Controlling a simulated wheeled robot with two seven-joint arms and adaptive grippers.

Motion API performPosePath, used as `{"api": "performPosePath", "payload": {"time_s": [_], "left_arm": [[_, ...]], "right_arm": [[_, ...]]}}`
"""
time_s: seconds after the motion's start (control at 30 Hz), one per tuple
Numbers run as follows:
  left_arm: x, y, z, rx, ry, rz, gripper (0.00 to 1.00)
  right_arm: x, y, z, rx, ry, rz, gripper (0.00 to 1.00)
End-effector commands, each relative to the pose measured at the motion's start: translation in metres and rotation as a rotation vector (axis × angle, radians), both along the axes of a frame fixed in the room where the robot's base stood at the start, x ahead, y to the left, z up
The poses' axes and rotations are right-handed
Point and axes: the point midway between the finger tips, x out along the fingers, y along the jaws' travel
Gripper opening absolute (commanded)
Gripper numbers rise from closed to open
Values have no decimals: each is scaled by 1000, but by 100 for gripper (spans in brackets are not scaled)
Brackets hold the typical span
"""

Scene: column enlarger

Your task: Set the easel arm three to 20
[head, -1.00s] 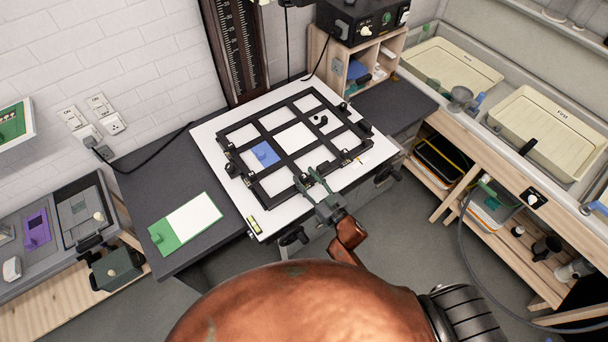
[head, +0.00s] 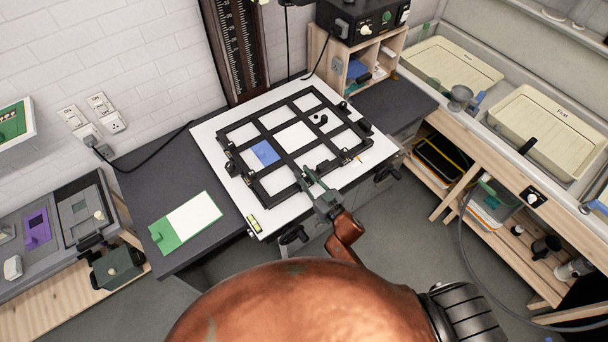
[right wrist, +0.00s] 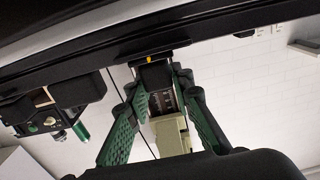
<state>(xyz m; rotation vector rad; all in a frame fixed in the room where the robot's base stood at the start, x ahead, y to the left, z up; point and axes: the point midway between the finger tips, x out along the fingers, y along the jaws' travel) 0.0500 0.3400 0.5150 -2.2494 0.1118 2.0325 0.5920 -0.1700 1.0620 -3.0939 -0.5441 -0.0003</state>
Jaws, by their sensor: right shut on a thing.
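The easel is a black frame of crossing bars (head: 251,188) on a white baseboard (head: 213,150). My right gripper (head: 309,175), with green fingers, reaches the front bar of the easel from below. It is shut on a small dark tab at that bar. In the right wrist view the dark tab (right wrist: 155,76) sits between the green fingers, just under a long black bar (right wrist: 190,40). A small yellow mark (right wrist: 149,60) shows at the tab's top. The scale reading is too small to make out. My left gripper is not in view.
A blue piece (head: 265,153) lies within the frame. A green and white card (head: 185,221) lies on the dark counter (head: 150,185) to the left. A tall scaled column (head: 238,50) stands behind. Cream trays (head: 548,120) stand at the right. Open floor lies between the benches.

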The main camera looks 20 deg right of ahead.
Motion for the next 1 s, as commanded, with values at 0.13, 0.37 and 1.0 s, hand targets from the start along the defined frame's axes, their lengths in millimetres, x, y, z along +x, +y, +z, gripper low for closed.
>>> {"api": "performPosePath", "payload": {"time_s": [0.13, 0.37, 1.0], "left_arm": [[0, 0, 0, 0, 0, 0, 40], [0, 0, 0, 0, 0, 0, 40], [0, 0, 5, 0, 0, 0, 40]], "right_arm": [[0, 0, 0, 0, 0, 0, 0], [0, 0, 0, 0, 1, 0, 0], [-1, 3, 0, 0, 1, 0, 38]]}}
